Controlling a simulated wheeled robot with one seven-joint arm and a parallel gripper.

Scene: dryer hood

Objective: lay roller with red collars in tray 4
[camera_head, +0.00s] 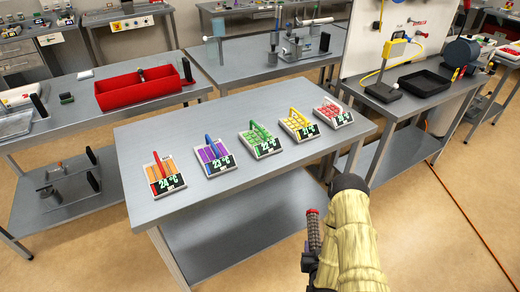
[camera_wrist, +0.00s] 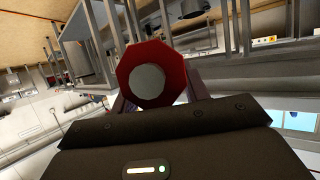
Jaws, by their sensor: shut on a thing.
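The roller with red collars (camera_head: 314,234) is dark and ridged, and stands roughly upright in my gripper at the lower right of the head view. In the wrist view its red eight-sided collar (camera_wrist: 179,62) with a grey round end faces the camera. My gripper (camera_head: 311,262) is shut on the roller, in front of the table's right front side and apart from it. The fingers are mostly hidden behind the collar in the wrist view. Small trays stand in a row: orange (camera_head: 166,175), purple (camera_head: 215,157), green (camera_head: 260,140), yellow (camera_head: 299,124) and red (camera_head: 333,112). I cannot read which is tray 4.
The grey table (camera_head: 275,97) has bare room behind and in front of the row. A long red bin (camera_head: 120,96) is on the left table. A black tray (camera_head: 424,83) is on the right bench. Open floor lies right of the table.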

